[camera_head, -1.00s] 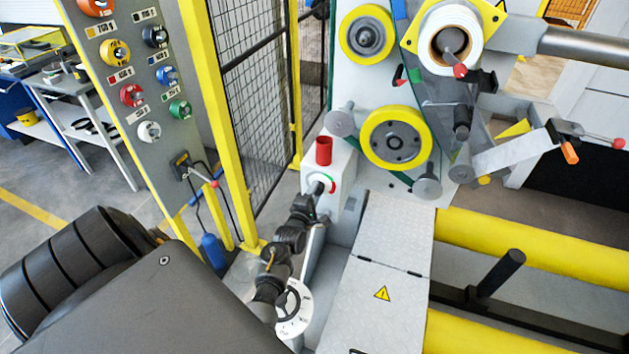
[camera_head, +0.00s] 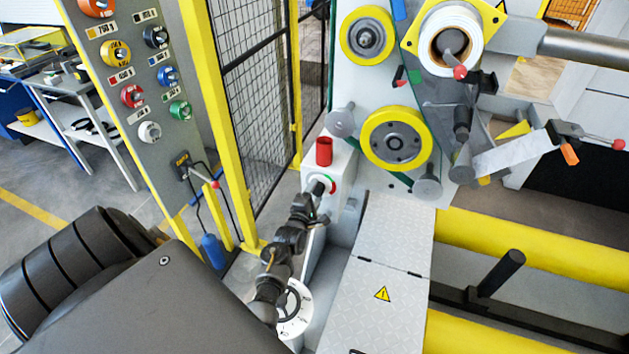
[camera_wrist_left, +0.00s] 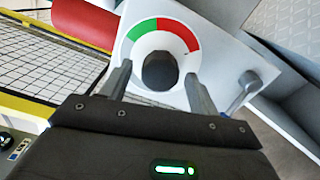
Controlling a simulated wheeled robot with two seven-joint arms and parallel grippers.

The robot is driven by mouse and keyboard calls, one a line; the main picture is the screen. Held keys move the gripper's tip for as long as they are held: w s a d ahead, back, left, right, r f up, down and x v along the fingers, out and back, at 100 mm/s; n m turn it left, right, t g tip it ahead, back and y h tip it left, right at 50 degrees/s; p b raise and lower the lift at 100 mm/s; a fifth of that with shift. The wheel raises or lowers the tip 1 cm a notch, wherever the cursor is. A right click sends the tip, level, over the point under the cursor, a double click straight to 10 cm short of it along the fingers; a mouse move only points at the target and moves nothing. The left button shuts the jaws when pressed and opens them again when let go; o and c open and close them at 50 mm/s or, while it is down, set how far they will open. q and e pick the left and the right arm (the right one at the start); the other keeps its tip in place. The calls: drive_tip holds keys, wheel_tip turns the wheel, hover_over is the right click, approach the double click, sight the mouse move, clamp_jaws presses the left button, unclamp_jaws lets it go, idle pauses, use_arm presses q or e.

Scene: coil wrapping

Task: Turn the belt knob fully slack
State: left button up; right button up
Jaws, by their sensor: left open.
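The belt knob (camera_head: 317,188) is a small dark round knob on the front of a white box, beside a green and red scale. In the left wrist view the knob (camera_wrist_left: 160,71) shows end-on, with the green and red arc above it. My left gripper (camera_head: 307,206) is at the box front, close to the knob. In the wrist view its two fingers (camera_wrist_left: 158,78) are apart, one on each side of the knob. I cannot tell whether they touch it. No pointer on the knob is clear. My right gripper is not in view.
A red cylinder (camera_head: 323,151) stands on the box. A grey lever (camera_wrist_left: 236,94) is right of the scale in the wrist view. Yellow belt wheels (camera_head: 396,138) are to the right. A wire fence (camera_head: 262,120) and a knob panel (camera_head: 140,90) stand left.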

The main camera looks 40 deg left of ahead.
use_arm(q)
drive_tip(key=p+v, duration=0.5)
drive_tip(key=v, duration=0.6)
drive_tip(key=shift+w, duration=0.1)
